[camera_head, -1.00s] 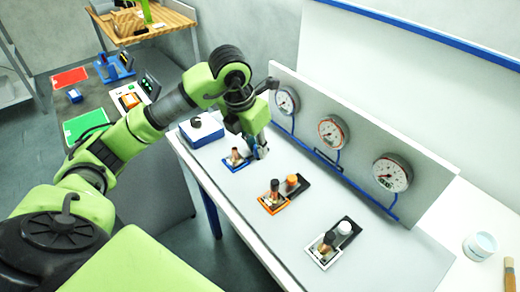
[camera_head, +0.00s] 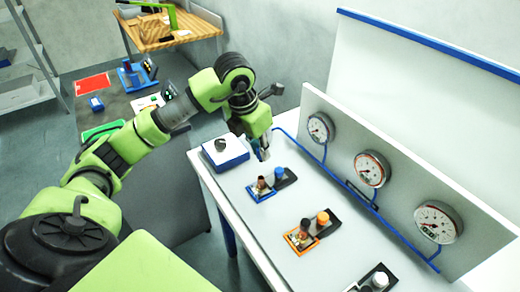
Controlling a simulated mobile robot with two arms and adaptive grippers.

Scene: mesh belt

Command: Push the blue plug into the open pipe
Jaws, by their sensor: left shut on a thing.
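My left gripper (camera_head: 262,148) points down above the table, to the upper left of the dark holder block (camera_head: 289,178). It is shut on a small bluish piece at its tips, taken to be the blue plug (camera_head: 264,156); its outline is hard to make out. A round blue part (camera_head: 279,173) shows on the dark block. A short brown pipe (camera_head: 262,183) stands upright on the blue-edged tray (camera_head: 252,196), below the gripper and apart from it. I cannot see into its mouth. My right gripper is out of view.
A similar orange-edged tray (camera_head: 289,240) with an orange part stands nearer, and a white part (camera_head: 380,279) shows at the lower edge. A panel with gauges (camera_head: 372,169) rises behind. A white and blue box (camera_head: 225,154) stands at the table's left end.

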